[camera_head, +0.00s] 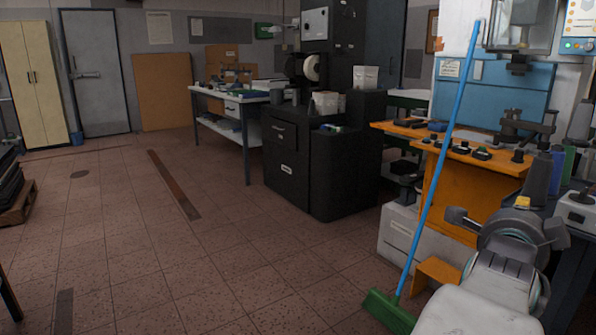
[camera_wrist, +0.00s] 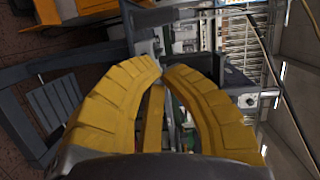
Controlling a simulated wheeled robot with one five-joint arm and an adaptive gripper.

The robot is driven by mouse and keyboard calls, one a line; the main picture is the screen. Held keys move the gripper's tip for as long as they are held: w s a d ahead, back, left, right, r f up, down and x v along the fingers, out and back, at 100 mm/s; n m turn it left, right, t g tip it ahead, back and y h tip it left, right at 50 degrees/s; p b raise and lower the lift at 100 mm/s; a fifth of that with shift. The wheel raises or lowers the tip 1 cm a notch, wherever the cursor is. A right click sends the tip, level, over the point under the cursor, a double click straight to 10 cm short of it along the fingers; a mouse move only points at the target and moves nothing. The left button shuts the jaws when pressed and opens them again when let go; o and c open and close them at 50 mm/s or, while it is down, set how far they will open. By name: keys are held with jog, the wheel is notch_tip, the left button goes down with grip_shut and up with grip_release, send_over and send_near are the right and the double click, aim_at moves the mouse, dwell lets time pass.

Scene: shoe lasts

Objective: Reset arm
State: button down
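My gripper (camera_wrist: 162,70) shows in the wrist view as two curved, ribbed yellow fingers. Their tips come together near the middle of the picture, with nothing seen held at the tips. A yellow strip (camera_wrist: 153,118) shows in the gap between the fingers; I cannot tell what it belongs to. My arm (camera_head: 500,265) is at the lower right of the head view, folded with its pale grey links and round joint close to the camera. The gripper's fingers cannot be made out in the head view.
A blue-handled broom (camera_head: 440,170) with a green head leans beside an orange and blue machine (camera_head: 495,90), close to my arm. A black cabinet (camera_head: 290,160) and a workbench (camera_head: 235,97) stand further back. Tiled floor (camera_head: 190,250) is open at the left and centre.

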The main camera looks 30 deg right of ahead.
jog(key=w+a+r+n+t+y+p, duration=0.1)
jog(key=w+a+n+t+y+p, duration=0.1)
jog(key=w+a+n+y+p, duration=0.5)
jog(key=w+a+r+n+t+y+p, duration=0.1)
jog(key=w+a+n+y+p, duration=0.2)
jog(key=w+a+n+p, duration=0.75)
jog(key=s+a+r+n+g+y+p, duration=0.2)
jog(key=s+a+n+p, duration=0.3)
jog(key=a, duration=0.6)
jog(key=s+a+r+n+g+y+p, duration=0.2)
jog(key=s+a+n+y+p, duration=0.2)
jog(key=a+n, duration=0.5)
jog(key=s+a+p, duration=0.2)
jog(key=p, duration=0.1)
jog(key=shift+s+r, duration=0.15)
jog(key=shift+s, duration=0.15)
